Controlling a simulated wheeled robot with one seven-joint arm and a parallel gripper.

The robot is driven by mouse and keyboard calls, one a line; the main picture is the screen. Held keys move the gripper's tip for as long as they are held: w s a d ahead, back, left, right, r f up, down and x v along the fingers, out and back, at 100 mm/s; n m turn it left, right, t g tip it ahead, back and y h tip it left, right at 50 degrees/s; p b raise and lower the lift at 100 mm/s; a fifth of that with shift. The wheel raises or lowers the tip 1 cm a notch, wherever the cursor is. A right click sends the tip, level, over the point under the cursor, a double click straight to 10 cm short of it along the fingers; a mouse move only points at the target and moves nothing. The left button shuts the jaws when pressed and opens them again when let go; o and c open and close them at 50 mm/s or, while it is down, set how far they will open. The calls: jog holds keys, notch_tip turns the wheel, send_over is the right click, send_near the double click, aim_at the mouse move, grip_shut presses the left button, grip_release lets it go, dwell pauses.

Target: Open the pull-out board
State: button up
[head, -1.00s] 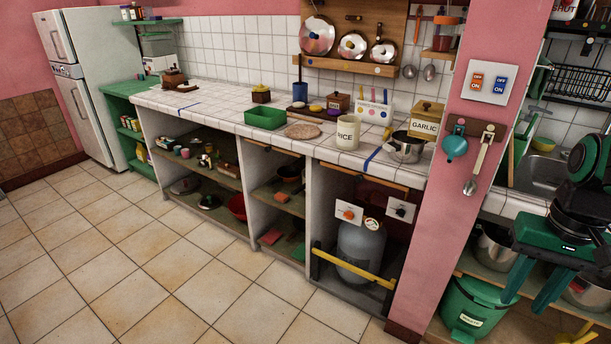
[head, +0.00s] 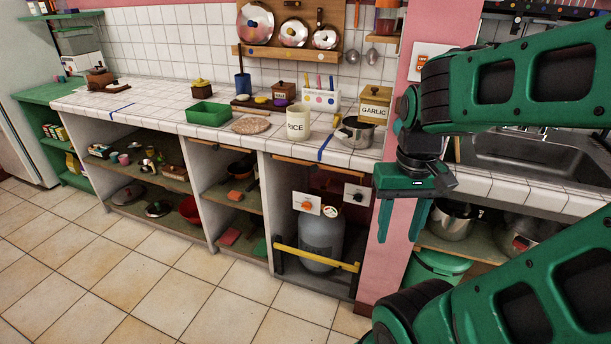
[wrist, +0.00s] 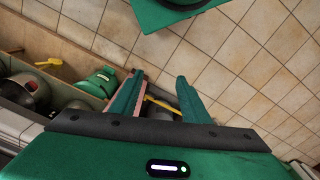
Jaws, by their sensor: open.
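A thin wooden edge (head: 292,161), which looks like the front of the pull-out board, lies just under the tiled counter, above the gas bottle bay. It appears flush with the counter front. I cannot clearly make out a handle on it. My gripper (head: 402,228) is to the right of it, in front of the pink pillar, with its fingers pointing down and nothing between them. In the wrist view my gripper (wrist: 160,78) shows two fingers spread apart; the board cannot be made out there.
A grey gas bottle (head: 322,240) stands behind a yellow bar (head: 316,258) in the bay below. The pink pillar (head: 386,255) is close to my gripper. A steel pot (head: 355,134) and a rice jar (head: 298,122) stand on the counter. The tiled floor in front is clear.

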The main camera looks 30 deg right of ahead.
jog(key=w+d+f+n+g+h, duration=0.2)
jog(key=w+d+f+n+h, duration=0.25)
jog(key=w+d+f, duration=0.45)
jog(key=n+t+h, duration=1)
jog(key=n+t, duration=0.3)
jog(key=n, duration=1.4)
send_near(313, 169)
jog(key=shift+y, duration=0.25)
jog(key=x, duration=0.8)
jog(key=shift+s+r, duration=0.1)
